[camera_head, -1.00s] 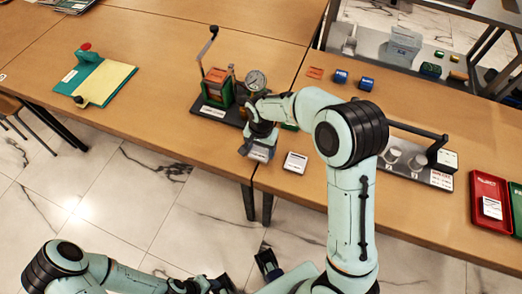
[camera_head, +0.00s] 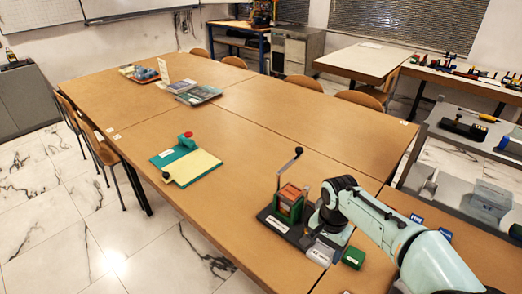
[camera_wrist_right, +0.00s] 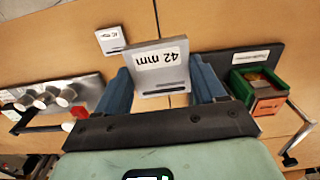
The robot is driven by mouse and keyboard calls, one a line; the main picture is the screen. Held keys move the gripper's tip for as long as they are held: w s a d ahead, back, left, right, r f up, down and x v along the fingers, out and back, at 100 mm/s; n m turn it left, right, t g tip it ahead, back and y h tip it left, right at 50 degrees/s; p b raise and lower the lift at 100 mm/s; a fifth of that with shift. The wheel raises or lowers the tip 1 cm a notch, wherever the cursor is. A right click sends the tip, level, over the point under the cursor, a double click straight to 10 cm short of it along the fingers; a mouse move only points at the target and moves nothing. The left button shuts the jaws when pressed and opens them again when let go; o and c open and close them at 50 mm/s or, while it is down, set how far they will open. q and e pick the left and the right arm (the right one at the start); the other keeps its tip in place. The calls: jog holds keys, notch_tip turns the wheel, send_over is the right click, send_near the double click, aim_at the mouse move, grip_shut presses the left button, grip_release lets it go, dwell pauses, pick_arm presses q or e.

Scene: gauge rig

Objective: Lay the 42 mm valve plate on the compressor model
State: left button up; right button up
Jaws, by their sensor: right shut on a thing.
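My right gripper (camera_head: 320,246) is shut on the grey valve plate, which also shows in the right wrist view (camera_wrist_right: 160,68) with its white "42 mm" label upside down. The two blue fingers (camera_wrist_right: 163,78) grip it from its sides. In the head view the plate (camera_head: 319,255) is near the table's front edge, beside the dark base (camera_head: 285,228) of the hand-crank model, apparently the compressor. That model has a green and orange block (camera_head: 290,203) and a crank lever. The gap between plate and table cannot be judged. My left gripper is out of view.
A green block (camera_head: 353,257) lies right of my gripper. A second small labelled plate (camera_wrist_right: 111,40) lies on the table. A rig with several grey cylinders (camera_wrist_right: 45,99) stands left in the wrist view.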

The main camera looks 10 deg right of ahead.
jog(key=a+f+n, duration=0.1)
jog(key=f+n, duration=0.2)
jog(key=f, duration=0.1)
jog(key=w+a+f+n+p, duration=0.1)
jog(key=a+f+n, duration=0.1)
jog(key=f, duration=0.3)
jog(key=w+a+f+n, duration=0.1)
jog(key=f+n, duration=0.2)
jog(key=f, duration=0.1)
jog(key=shift+w+a+f+n+p, duration=0.15)
jog(key=shift+w+a+n+p, duration=0.1)
jog(key=shift+a+n+p, duration=0.15)
jog(key=shift+a+f+n, duration=0.1)
jog(key=shift+f+n, duration=0.3)
jog(key=shift+f, duration=0.1)
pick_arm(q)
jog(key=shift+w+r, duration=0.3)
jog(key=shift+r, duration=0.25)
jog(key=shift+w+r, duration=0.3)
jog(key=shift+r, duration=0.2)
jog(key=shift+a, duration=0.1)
